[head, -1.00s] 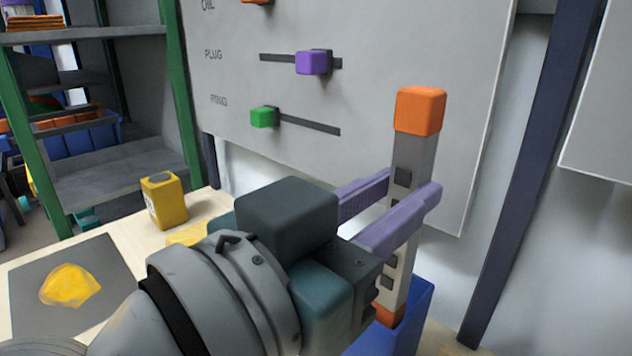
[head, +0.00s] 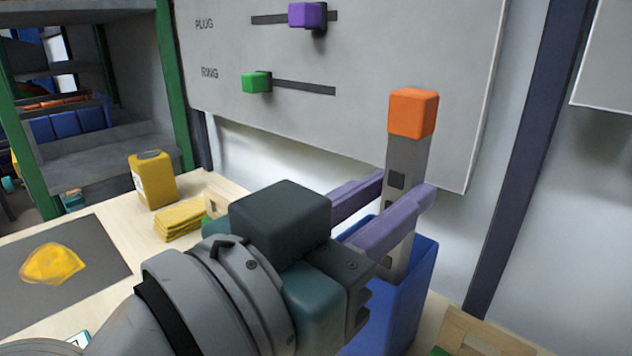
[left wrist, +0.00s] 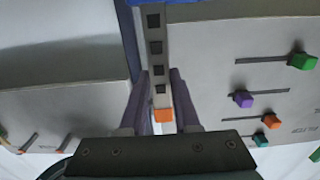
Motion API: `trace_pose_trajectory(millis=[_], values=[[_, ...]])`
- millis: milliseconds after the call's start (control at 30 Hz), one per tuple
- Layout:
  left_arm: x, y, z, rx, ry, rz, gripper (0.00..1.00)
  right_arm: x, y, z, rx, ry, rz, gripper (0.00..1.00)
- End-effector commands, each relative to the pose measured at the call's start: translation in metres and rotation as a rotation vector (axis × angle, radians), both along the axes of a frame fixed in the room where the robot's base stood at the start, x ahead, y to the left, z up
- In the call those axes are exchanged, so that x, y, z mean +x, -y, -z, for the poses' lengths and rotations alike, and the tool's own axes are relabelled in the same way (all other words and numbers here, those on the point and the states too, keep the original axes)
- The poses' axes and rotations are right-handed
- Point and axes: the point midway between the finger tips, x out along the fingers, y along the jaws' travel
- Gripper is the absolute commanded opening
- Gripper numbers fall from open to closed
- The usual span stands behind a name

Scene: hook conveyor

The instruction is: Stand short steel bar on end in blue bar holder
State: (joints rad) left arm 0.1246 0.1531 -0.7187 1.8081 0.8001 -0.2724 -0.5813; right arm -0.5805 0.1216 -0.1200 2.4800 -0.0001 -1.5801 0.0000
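The short steel bar (head: 407,165) is grey with dark square marks and an orange cap on its upper end. It stands about upright, and its lower end is hidden inside the blue bar holder (head: 405,310). My left gripper (head: 405,190) is shut on the bar, one purple finger on each side, above the holder's rim. In the left wrist view the bar (left wrist: 155,45) runs between the fingers (left wrist: 160,85), with its orange end nearest the camera. I cannot tell whether the bar touches the holder's floor. My right gripper is not in view.
A grey wall panel (head: 300,125) with coloured sliders stands behind the holder. A yellow container (head: 153,180), folded yellow cloths (head: 180,219) and a grey mat (head: 95,255) with a yellow item lie on the table at left. A wooden crate (head: 480,333) is at lower right.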

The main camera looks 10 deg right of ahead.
Motion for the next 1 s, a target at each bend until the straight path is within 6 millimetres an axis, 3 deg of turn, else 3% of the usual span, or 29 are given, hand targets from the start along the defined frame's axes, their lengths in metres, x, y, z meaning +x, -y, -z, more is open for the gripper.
trace_pose_trajectory(millis=[33, 300, 667, 1000], values=[[0.0, 0.0, -0.001, -0.002, 0.001, 0.0, 0.35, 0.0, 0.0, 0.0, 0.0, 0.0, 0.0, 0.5], [0.0, 0.0, 0.0, -0.001, 0.001, 0.0, 0.64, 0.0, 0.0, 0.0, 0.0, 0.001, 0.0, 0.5], [-0.006, -0.008, 0.002, 0.003, -0.001, -0.001, 0.64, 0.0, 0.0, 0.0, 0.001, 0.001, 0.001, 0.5], [-0.046, -0.058, 0.002, 0.006, -0.001, 0.001, 0.64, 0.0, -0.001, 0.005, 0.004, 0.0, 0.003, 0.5]])
